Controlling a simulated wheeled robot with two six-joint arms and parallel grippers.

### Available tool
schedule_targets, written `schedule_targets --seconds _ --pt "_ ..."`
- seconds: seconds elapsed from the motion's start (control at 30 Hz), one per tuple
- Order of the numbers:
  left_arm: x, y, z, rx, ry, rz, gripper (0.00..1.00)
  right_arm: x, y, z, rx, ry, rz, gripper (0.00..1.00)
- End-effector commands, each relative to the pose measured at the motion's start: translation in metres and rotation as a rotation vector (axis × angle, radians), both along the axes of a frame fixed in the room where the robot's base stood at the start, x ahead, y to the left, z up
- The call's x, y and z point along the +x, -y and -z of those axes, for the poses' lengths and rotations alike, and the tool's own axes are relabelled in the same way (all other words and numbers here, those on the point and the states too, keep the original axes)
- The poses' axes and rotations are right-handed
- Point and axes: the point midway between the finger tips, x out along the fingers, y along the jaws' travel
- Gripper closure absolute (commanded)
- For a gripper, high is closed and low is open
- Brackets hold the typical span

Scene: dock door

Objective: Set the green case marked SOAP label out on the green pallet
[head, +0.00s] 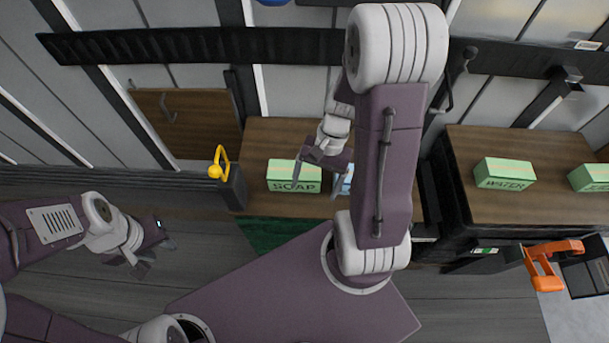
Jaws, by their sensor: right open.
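The green case marked SOAP (293,187) sits on a brown wooden surface in the middle of the head view. My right gripper (318,176) is open at the right end of this case, with one finger in front of its upper right part. I cannot tell whether it touches the case. A dark green surface (272,234), which may be the green pallet, shows below the wooden surface. My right arm and base hide part of it. My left gripper (154,257) is at the left over the grey floor, its fingers apart and empty.
A light blue item (346,181) is partly hidden beside my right gripper. A green case marked WATER (503,173) and another green case (590,177) sit on the right wooden surface (480,207). A yellow hook-like part (217,168) and an orange part (545,262) stick up.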

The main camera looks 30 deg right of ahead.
Motion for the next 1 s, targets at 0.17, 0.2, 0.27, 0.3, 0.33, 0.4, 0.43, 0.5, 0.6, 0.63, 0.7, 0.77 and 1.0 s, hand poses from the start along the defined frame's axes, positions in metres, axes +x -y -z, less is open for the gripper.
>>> schedule_targets --seconds 0.17,0.2,0.27,0.3,0.33,0.4,0.43,0.5,0.6,0.63,0.7,0.77,1.0 --pt "0.0 0.0 0.0 0.0 0.0 0.0 0.64 0.009 -0.028 -0.022 -0.22 0.266 -0.588 0.15" --pt "0.0 0.0 0.0 0.0 0.0 0.0 0.64 0.011 -0.033 -0.025 -0.241 0.306 -0.66 0.15" --pt "0.0 0.0 0.0 0.0 0.0 0.0 0.64 0.013 -0.037 -0.028 -0.261 0.344 -0.728 0.15" --pt "0.0 0.0 0.0 0.0 0.0 0.0 0.64 0.014 -0.039 -0.029 -0.268 0.358 -0.753 0.15" --pt "0.0 0.0 0.0 0.0 0.0 0.0 0.64 0.014 -0.039 -0.029 -0.27 0.363 -0.761 0.15" --pt "0.0 0.0 0.0 0.0 0.0 0.0 0.64 0.015 -0.039 -0.029 -0.271 0.364 -0.764 0.15" --pt "0.0 0.0 0.0 0.0 0.0 0.0 0.64 0.015 -0.039 -0.029 -0.27 0.363 -0.763 0.15" --pt "0.0 0.0 0.0 0.0 0.0 0.0 0.64 0.015 -0.039 -0.029 -0.27 0.363 -0.76 0.15" --pt "0.0 0.0 -0.008 0.0 0.0 0.0 0.64 0.015 -0.039 -0.038 -0.27 0.361 -0.759 0.15" --pt "0.0 0.0 -0.016 0.0 0.0 0.0 0.64 0.015 -0.039 -0.045 -0.27 0.361 -0.759 0.15" --pt "0.0 0.0 -0.031 0.0 0.0 0.0 0.64 0.015 -0.039 -0.061 -0.27 0.361 -0.758 0.15" --pt "0.0 0.0 -0.031 0.0 0.001 0.0 0.64 0.015 -0.039 -0.06 -0.269 0.361 -0.756 0.15" --pt "0.0 0.0 -0.025 0.0 0.0 0.0 0.64 0.015 -0.039 -0.054 -0.269 0.36 -0.756 0.15"
